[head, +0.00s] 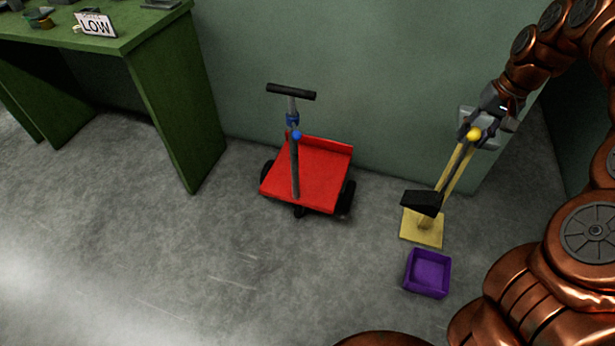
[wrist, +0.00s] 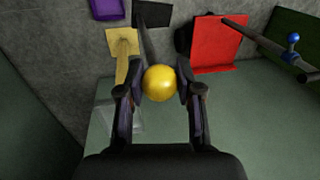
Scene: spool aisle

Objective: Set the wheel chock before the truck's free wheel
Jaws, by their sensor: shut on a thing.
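My gripper (head: 475,130) is shut on a yellow ball knob (wrist: 159,83) at the top of a dark rod. The rod runs down to the black wedge-shaped chock (head: 422,202), which also shows at the top of the wrist view (wrist: 152,12). I cannot tell which wheel is free.
The truck's upright handle (head: 291,95) carries a blue ball (head: 296,135). An open purple bin (head: 427,275) sits in front of the stand. A green bench (head: 165,100) with a LOW sign (head: 95,25) is at the left. The floor in front of the truck is clear; a green wall is behind.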

